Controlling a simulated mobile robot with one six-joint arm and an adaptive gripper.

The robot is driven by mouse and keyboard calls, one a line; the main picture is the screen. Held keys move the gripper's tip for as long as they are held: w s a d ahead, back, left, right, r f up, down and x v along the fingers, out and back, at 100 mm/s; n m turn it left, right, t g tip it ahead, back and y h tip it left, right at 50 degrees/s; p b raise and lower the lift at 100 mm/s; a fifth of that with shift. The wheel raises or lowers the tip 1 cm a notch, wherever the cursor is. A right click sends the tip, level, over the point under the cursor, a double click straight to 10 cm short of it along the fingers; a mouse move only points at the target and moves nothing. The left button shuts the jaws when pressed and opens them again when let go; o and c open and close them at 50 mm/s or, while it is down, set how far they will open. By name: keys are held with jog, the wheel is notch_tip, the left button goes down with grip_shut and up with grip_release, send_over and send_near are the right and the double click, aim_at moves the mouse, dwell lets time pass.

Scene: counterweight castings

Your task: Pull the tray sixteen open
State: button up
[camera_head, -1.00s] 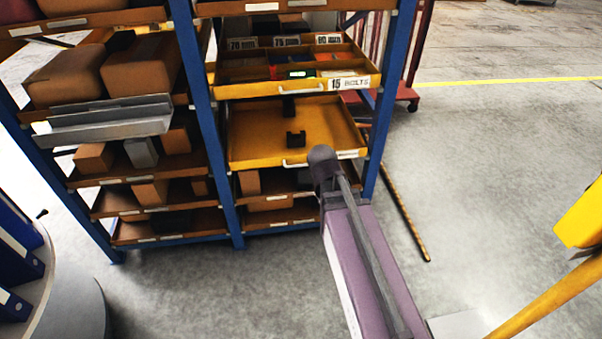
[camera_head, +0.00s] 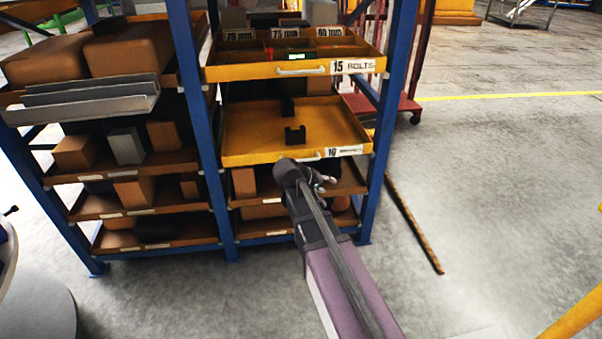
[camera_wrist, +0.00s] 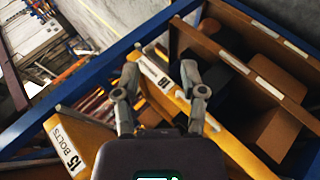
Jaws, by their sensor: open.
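Tray sixteen (camera_head: 245,154) is a shallow yellow tray in the blue rack, under tray fifteen. Its inner floor shows, with a black notched block (camera_head: 295,135) and another dark piece on it. Its front bears a white 16 label (camera_head: 343,151) and a pale handle, partly hidden by my arm. My gripper (camera_head: 328,181) is just below and in front of that handle. In the wrist view my gripper (camera_wrist: 160,78) is open, its fingers on either side of the tray front near the 16 label (camera_wrist: 153,72). I cannot tell whether they touch it.
Tray fifteen (camera_head: 225,73), labelled BOLTS, sticks out just above. Blue uprights (camera_head: 389,110) flank the bay. Lower shelves (camera_head: 262,229) hold boxes. A brown rod (camera_head: 412,222) lies on the floor at right, near a red cart (camera_head: 384,104). The grey floor in front is mostly clear.

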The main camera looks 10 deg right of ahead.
jog(key=w+a+f+n+t+h+b, duration=0.2)
jog(key=w+a+f+t+h+b, duration=0.15)
jog(key=w+f+b, duration=0.5)
jog(key=n+t+h+b, duration=0.25)
jog(key=t+b, duration=0.35)
jog(key=b, duration=1)
send_near(302, 161)
jog(key=s+a+y, duration=0.1)
jog(key=s+a, duration=0.1)
jog(key=a, duration=0.1)
jog(key=shift+s+d+n, duration=0.15)
jog(key=shift+s+n, duration=0.05)
jog(key=shift+n, duration=0.25)
jog(key=shift+d, duration=0.1)
jog(key=shift+p+x, duration=1.1)
jog(key=shift+x, duration=5.7)
grip_shut()
